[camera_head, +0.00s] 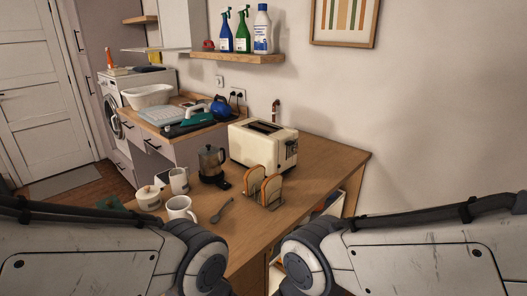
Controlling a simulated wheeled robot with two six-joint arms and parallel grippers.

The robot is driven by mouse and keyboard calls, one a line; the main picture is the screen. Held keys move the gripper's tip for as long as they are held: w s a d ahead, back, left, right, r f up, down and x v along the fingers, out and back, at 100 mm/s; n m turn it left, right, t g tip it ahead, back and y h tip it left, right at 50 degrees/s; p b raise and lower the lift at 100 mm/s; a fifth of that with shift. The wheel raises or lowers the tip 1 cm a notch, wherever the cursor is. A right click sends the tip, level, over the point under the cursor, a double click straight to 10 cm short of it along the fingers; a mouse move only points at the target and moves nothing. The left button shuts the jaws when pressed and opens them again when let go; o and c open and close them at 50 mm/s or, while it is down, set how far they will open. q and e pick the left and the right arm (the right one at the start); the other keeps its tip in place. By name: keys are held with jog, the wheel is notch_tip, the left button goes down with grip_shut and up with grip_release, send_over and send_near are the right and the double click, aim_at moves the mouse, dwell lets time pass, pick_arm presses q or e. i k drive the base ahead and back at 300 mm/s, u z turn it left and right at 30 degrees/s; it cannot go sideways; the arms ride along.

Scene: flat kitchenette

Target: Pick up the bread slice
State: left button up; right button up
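Two bread slices stand upright in a small rack on the wooden counter, in front of the toaster. One bread slice (255,181) is on the left and the other bread slice (272,189) is on the right, a little nearer. The cream toaster (262,147) stands just behind them, with slots on top. My two arms come in from the lower left and lower right. Neither gripper shows in the head view, so I cannot see the fingers or anything they hold.
A moka pot (212,164), white mugs (180,208), a lidded pot (149,197) and a dark spoon (221,211) stand or lie left of the bread. The counter (318,160) is clear to the right. A shelf (238,56) with bottles hangs above.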

aim_at(256, 173)
jog(key=k, duration=0.6)
jog(key=z, duration=0.95)
jog(key=i, duration=2.15)
jog(key=u, duration=0.8)
